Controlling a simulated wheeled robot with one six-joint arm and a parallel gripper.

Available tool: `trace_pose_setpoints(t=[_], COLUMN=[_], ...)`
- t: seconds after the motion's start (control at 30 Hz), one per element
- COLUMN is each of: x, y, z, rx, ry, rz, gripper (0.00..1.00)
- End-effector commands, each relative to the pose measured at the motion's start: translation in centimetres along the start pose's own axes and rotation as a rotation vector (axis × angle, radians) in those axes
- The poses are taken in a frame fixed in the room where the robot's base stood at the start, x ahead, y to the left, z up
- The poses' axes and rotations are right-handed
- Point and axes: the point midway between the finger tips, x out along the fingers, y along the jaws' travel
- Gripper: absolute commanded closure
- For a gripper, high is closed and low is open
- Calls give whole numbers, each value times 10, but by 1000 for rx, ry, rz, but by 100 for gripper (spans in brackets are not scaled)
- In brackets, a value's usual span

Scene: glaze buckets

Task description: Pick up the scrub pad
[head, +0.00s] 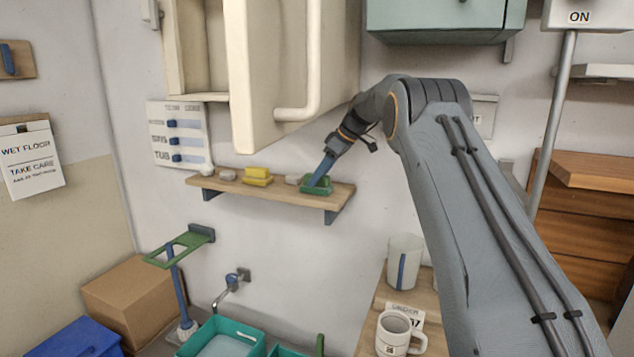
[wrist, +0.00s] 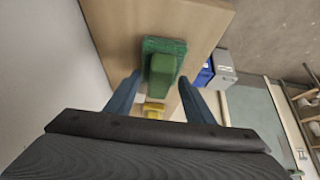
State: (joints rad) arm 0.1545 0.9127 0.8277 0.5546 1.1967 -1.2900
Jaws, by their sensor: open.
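The scrub pad (head: 315,186), green with a dark textured base and a smoother raised block, lies at the right end of the wooden wall shelf (head: 240,190). The wrist view shows the scrub pad (wrist: 164,66) straight ahead. My gripper (head: 319,174) reaches down to the pad from the upper right. In the wrist view the blue fingers of my gripper (wrist: 160,80) are apart, one on each side of the pad's near part. I cannot tell whether they touch it. Part of the pad is hidden by the fingers in the head view.
A yellow sponge (head: 257,176) and a grey piece (head: 227,175) lie further left on the shelf, and another grey piece (head: 293,180) is close beside the pad. A cream cabinet (head: 265,60) hangs above. Teal tubs (head: 222,338) and a mug (head: 398,335) stand below.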

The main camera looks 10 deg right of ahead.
Motion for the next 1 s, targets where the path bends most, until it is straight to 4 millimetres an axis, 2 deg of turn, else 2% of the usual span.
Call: trace_pose_setpoints(t=[0.27,0.5,0.53,1.0], x=[2,2,2,-4], y=[0,0,0,1], z=[0,0,0,-4], rx=[0,0,0,-1], ry=[0,0,0,1], rz=[1,1,1,2], gripper=[53,94,97,97])
